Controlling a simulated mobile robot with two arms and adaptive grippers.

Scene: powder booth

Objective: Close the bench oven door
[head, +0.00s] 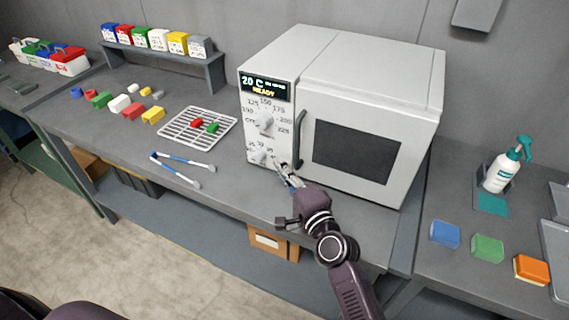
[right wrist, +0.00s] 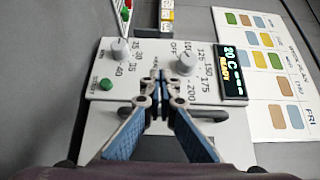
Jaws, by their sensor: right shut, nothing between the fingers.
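The white bench oven (head: 372,62) stands on the grey bench. Its door (head: 408,150), with a dark window and a dark vertical handle (head: 301,138) on its left edge, looks flush with the front; a small gap cannot be ruled out. The control panel (head: 249,118) is left of the door, with two knobs and a display reading 20 C, READY. My right gripper (head: 284,168) is shut and empty, in front of the panel's lower right, just below the handle. In the right wrist view, its blue-padded fingers (right wrist: 154,88) meet before the panel (right wrist: 105,80). My left gripper is not in view.
A wire rack (head: 170,137) with red and green blocks lies left of the oven. Blue-handled tongs (head: 183,161) lie in front of it. Several coloured blocks lie farther left, near a shelf (head: 190,60) of coloured bins. A spray bottle (head: 500,172) and sponges (head: 488,248) are at the right.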

